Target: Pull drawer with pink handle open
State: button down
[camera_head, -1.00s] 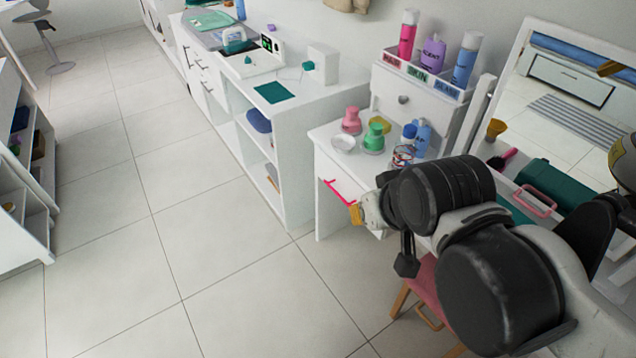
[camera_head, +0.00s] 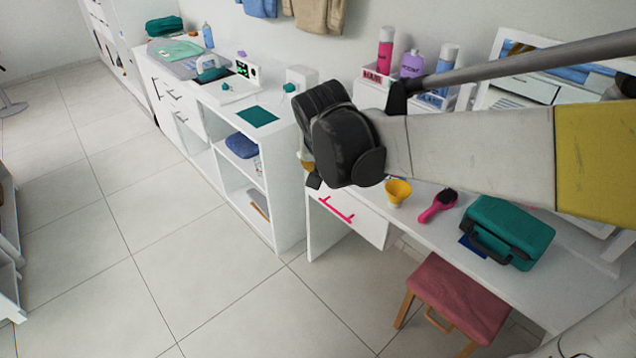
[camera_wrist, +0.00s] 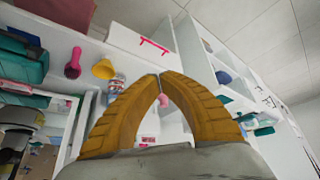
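The drawer (camera_head: 365,226) is a white front under the desk with a pink bar handle (camera_head: 336,210). The handle also shows at the top of the wrist view (camera_wrist: 154,46). I cannot tell whether the drawer stands slightly out. My gripper is mostly hidden behind my dark wrist in the head view, with a bit of yellow finger (camera_head: 307,163) showing above and left of the handle. In the wrist view my gripper (camera_wrist: 160,76) has its two yellow fingers arched together, tips meeting, nothing held. It is apart from the handle.
The white desk (camera_head: 415,226) carries a yellow cup (camera_head: 397,192), a pink hairbrush (camera_head: 440,206) and a teal case (camera_head: 510,226). A pink stool (camera_head: 460,300) stands below. A white shelf unit (camera_head: 265,190) is left of the drawer. The floor in front is clear.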

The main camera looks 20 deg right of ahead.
jog(key=w+d+f+m+g+h, duration=0.1)
jog(key=w+d+f+m+h, duration=0.15)
jog(key=w+f, duration=0.7)
jog(key=m+g+h+b, duration=0.2)
jog(key=m+h, duration=0.1)
jog(key=m, duration=0.4)
send_near(343, 207)
jog(key=b+x, duration=0.4)
jog(key=x, duration=0.3)
jog(key=s+a, duration=0.4)
jog(key=a, duration=0.7)
jog(key=s+a, duration=0.4)
jog(key=a, duration=0.7)
jog(key=shift+a, duration=0.35)
jog(key=shift+s+r, duration=0.1)
